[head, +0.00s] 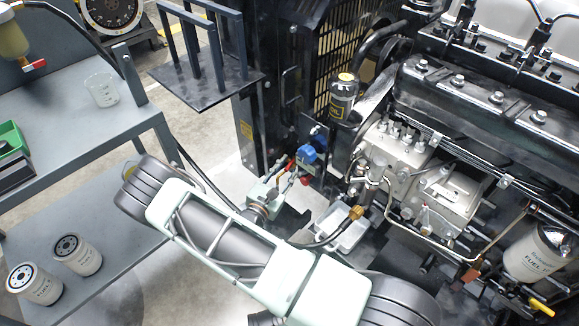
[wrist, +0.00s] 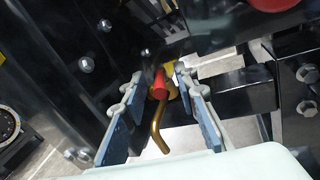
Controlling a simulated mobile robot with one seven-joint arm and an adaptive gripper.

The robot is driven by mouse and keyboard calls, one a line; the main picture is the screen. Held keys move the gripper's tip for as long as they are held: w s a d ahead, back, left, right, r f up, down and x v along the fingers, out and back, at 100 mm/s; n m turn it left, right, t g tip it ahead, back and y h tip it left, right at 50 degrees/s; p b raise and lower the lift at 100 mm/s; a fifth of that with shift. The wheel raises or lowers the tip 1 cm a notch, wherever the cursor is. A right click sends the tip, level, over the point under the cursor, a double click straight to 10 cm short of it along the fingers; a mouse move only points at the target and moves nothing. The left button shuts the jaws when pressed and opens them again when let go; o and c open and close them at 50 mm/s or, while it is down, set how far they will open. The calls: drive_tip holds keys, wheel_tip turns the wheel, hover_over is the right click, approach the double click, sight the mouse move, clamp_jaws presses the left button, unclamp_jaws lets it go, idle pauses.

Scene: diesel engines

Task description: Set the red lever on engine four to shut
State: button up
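The red lever (wrist: 159,84) shows in the wrist view at a small brass valve (wrist: 172,76), with a bent brass pipe (wrist: 160,128) below it. My gripper (wrist: 158,76) is open, its two blue-padded fingers on either side of the lever. Gaps show between lever and fingers; I cannot see contact. In the head view my gripper (head: 282,177) is low beside the engine (head: 430,185), near a red part (head: 291,163) that seems to be this lever. My gripper partly hides the valve there. No engine number is readable.
A dark frame post (head: 248,130) stands close behind. A grey shelf cart (head: 75,140) with filters (head: 78,254) stands at left.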

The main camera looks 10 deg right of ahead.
drive_tip(key=shift+w+d, duration=0.2)
drive_tip(key=shift+w, duration=0.1)
clamp_jaws()
drive_tip(key=shift+w+a+f+m+g+h+b, duration=0.1)
drive_tip(key=shift+a+m+g+h+b, duration=0.05)
drive_tip(key=shift+m+g+h+b, duration=0.35)
drive_tip(key=shift+w+a+f+m+g+h+b, duration=0.1)
drive_tip(key=shift+m+g+h+b, duration=0.2)
drive_tip(key=shift+b, duration=0.3)
drive_tip(key=shift+w+m+g+h+b, duration=0.15)
drive_tip(key=shift+m+g+h+b, duration=0.45)
drive_tip(key=shift+g+b, duration=0.15)
drive_tip(key=shift+a+r+m+g+h, duration=0.1)
drive_tip(key=shift+r+m+g+h, duration=0.15)
drive_tip(key=shift+g, duration=0.2)
